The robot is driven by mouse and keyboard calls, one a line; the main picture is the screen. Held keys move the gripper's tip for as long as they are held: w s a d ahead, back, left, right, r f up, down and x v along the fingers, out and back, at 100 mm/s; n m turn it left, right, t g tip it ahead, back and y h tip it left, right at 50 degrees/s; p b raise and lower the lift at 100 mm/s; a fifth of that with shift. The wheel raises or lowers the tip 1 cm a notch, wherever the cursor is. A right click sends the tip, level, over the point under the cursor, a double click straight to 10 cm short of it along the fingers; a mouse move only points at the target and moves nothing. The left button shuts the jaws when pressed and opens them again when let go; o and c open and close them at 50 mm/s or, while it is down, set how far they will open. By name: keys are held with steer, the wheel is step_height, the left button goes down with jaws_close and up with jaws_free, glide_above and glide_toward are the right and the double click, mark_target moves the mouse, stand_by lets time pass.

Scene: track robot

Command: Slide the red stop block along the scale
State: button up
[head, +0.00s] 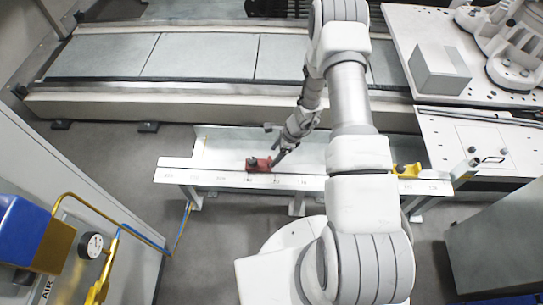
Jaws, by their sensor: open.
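The red stop block (258,165) sits on the long pale scale rail (215,178), left of the rail's middle, near some printed numbers too small to read surely. A small dark part shows on its left top. My gripper (277,160) is open, tilted down, at the right end of the red block. Whether a finger touches the block cannot be told from here. My arm hides part of the rail to the right of the block.
A yellow block (406,170) sits on the rail farther right, beside my arm. A raised track (200,55) runs behind. A grey box (440,70) stands on the white plate at right. A cabinet with a gauge (91,245) and yellow pipe is at left.

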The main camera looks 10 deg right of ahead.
steer(key=p+v, duration=0.3)
steer(key=v, duration=1)
steer(key=shift+r, duration=0.35)
steer(key=shift+d, duration=0.1)
steer(key=s+a+r+n, duration=0.1)
steer(key=a+r+n, duration=0.15)
steer(key=r, duration=0.55)
steer(key=s+a+r+n+t, duration=0.1)
steer(key=r+n, duration=0.3)
steer(key=r, duration=0.5)
steer(key=a+r+n, duration=0.2)
steer(key=r+n, duration=0.2)
steer(key=r, duration=0.4)
steer(key=s+r+n+t+h, duration=0.45)
steer(key=s+r+n, duration=0.65)
steer(key=s+r, duration=0.65)
step_height(320, 180, up, 12)
steer(key=s+g+p, duration=0.1)
steer(key=p, duration=1.3)
steer(key=shift+d, duration=0.3)
